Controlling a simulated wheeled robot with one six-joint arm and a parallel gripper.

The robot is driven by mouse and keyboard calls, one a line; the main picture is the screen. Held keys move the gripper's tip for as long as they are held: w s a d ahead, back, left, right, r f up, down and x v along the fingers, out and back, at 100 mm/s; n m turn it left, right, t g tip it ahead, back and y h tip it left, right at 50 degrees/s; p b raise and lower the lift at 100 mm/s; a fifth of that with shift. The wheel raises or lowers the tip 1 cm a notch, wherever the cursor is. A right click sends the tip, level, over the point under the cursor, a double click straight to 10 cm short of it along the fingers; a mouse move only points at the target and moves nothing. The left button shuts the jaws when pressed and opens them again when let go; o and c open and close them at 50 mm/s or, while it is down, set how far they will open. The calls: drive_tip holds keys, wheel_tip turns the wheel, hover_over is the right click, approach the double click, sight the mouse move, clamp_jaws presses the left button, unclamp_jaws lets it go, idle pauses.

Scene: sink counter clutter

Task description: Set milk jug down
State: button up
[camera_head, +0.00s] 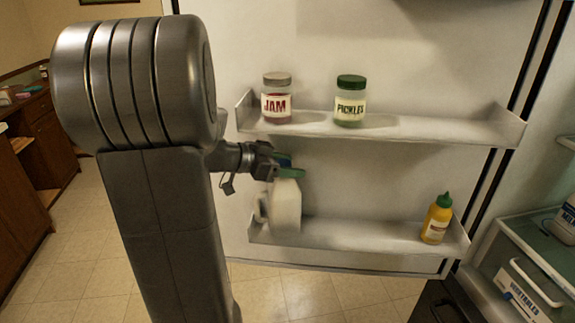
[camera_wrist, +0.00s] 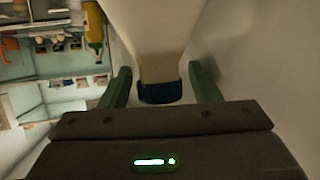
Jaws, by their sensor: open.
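The white milk jug (camera_head: 286,206) with a blue cap is at the left end of the fridge door's lower shelf (camera_head: 350,238). It looks about upright; whether its base rests on the shelf floor I cannot tell. My gripper (camera_head: 288,170) is open at the top of the jug. In the wrist view, the gripper's green fingers (camera_wrist: 160,72) stand either side of the jug's neck, with a visible gap on both sides. The jug's blue cap (camera_wrist: 160,92) lies between them, and the pale jug body (camera_wrist: 158,30) extends beyond.
A jam jar (camera_head: 276,100) and a pickles jar (camera_head: 350,103) stand on the upper door shelf (camera_head: 440,130). A yellow bottle (camera_head: 437,220) stands at the lower shelf's right end. The shelf between jug and bottle is clear. A vegetables drawer (camera_head: 525,285) is at right.

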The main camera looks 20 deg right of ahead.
drive_tip(key=v, duration=1.2)
drive_tip(key=shift+b, duration=0.3)
drive_tip(key=shift+a, duration=0.1)
